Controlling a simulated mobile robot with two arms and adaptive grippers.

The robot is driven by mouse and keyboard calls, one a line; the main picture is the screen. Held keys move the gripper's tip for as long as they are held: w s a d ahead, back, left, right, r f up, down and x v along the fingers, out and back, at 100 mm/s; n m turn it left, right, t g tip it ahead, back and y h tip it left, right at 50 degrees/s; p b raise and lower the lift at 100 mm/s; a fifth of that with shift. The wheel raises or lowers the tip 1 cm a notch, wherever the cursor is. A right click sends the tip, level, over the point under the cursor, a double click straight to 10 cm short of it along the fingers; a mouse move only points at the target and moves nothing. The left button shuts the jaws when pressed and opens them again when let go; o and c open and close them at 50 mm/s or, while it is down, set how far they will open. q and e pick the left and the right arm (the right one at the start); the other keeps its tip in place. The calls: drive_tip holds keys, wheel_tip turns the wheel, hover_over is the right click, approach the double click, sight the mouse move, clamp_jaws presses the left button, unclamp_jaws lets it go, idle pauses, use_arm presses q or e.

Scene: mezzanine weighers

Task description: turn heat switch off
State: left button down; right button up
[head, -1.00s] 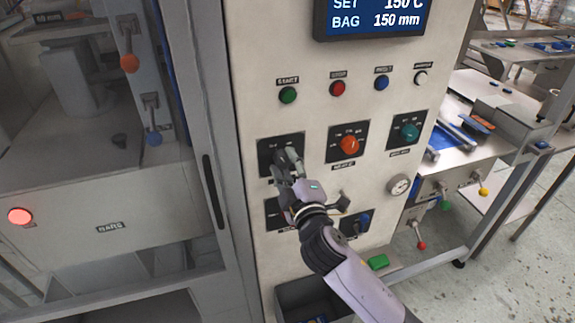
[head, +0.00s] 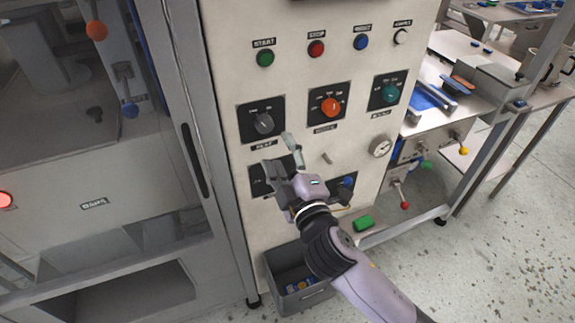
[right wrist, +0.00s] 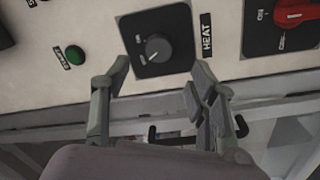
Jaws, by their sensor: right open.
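The heat switch (head: 263,123) is a grey rotary knob on a black plate, on the left of the pale panel, with a HEAT label under it. In the right wrist view the heat switch (right wrist: 157,47) sits just beyond and between the fingertips, with clear space around it. Which mark its pointer meets is too small to tell. My right gripper (head: 281,156) is open and empty, below and in front of the switch. In the right wrist view both fingers of my right gripper (right wrist: 164,72) are spread apart. My left gripper is not in view.
An orange-red knob (head: 331,107) and a teal knob (head: 390,94) are right of the switch. Green (head: 265,58), red (head: 317,48), blue and white buttons are above. A gauge (head: 381,146) is lower right. A grey bin (head: 300,296) stands below.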

drive_tip(key=v, duration=0.3)
drive_tip(key=shift+s, duration=0.35)
